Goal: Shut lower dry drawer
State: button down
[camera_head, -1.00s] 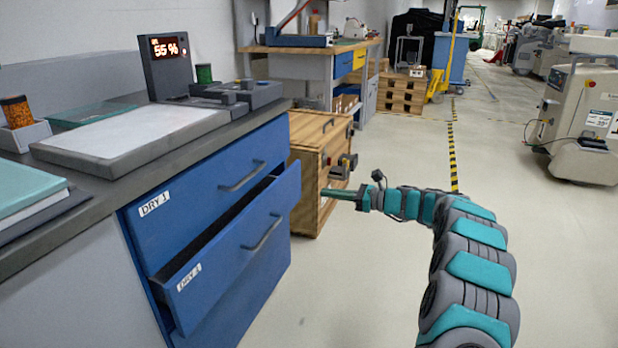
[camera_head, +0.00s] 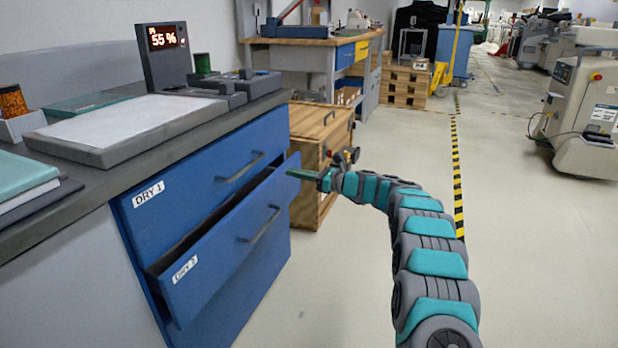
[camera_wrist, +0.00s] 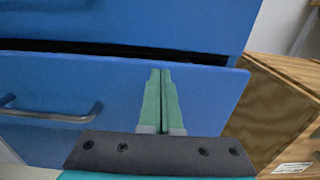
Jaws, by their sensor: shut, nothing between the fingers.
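The lower dry drawer (camera_head: 228,240) is blue with a grey bar handle and stands partly pulled out below the closed DRY 1 drawer (camera_head: 200,190). A dark gap shows along its top edge. My gripper (camera_head: 291,172) is shut and empty at the drawer's far right end, near its top corner. In the wrist view my gripper (camera_wrist: 160,75) has its green fingers together, pointing at the drawer front (camera_wrist: 100,85) to the right of its handle (camera_wrist: 45,113). I cannot tell whether the fingertips touch the front.
A wooden crate cart (camera_head: 318,150) stands just beyond the drawers, close to my gripper. The worktop (camera_head: 75,175) above carries a scale-like device with a lit display (camera_head: 165,50). The floor (camera_head: 330,290) in front of the drawers is clear.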

aim_at(283, 170)
jog(key=shift+w+a, duration=0.2)
jog(key=shift+a, duration=0.3)
jog(key=shift+a, duration=0.1)
jog(key=p+x, duration=0.2)
jog(key=x, duration=0.1)
jog(key=shift+w+a+r+p, duration=0.15)
jog(key=shift+a+p, duration=0.25)
jog(key=shift+w+a, duration=0.2)
jog(key=shift+a, duration=0.2)
jog(key=shift+s, duration=0.1)
